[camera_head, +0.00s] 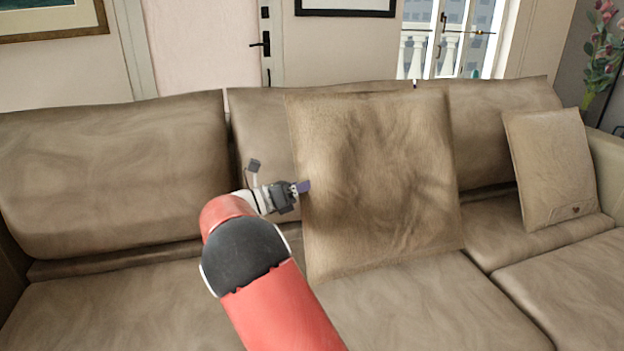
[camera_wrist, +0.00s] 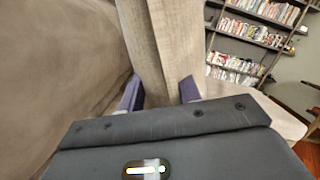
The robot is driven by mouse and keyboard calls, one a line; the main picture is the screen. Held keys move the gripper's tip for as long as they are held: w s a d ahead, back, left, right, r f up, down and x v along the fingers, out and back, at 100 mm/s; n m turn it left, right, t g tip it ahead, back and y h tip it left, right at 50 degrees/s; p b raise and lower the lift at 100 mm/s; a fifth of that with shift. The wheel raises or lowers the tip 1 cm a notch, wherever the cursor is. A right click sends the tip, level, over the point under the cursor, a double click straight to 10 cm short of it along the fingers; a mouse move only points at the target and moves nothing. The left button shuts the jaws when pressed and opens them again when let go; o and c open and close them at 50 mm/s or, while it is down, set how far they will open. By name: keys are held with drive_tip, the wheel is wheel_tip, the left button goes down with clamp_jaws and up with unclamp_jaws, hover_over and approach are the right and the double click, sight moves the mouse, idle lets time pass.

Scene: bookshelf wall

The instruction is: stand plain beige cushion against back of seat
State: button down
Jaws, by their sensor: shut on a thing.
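The plain beige cushion (camera_head: 385,190) is large and square. It is upright in front of the sofa's middle back cushion (camera_head: 262,125), its lower edge at or just above the seat (camera_head: 400,300); contact there is unclear. My gripper (camera_head: 303,187) is shut on the cushion's left edge. In the wrist view the cushion (camera_wrist: 150,45) runs between the two purple fingers of my gripper (camera_wrist: 160,92). The cushion hides part of the backrest, and how much it leans on it cannot be told.
A smaller beige cushion (camera_head: 550,165) with a small dark mark leans at the sofa's right end, near the armrest (camera_head: 604,165). The left seat (camera_head: 130,305) is clear. Bookshelves (camera_wrist: 258,35) show in the wrist view.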

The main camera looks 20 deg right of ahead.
drive_tip(key=w+f, duration=0.8)
drive_tip(key=w, duration=0.2)
drive_tip(key=shift+w+a+f, duration=0.15)
drive_tip(key=shift+w+f, duration=0.15)
drive_tip(key=shift+w, duration=0.05)
drive_tip(key=c, duration=0.9)
unclamp_jaws()
drive_tip(key=shift+f, duration=0.1)
drive_tip(key=v, duration=0.8)
drive_tip(key=shift+b, duration=0.3)
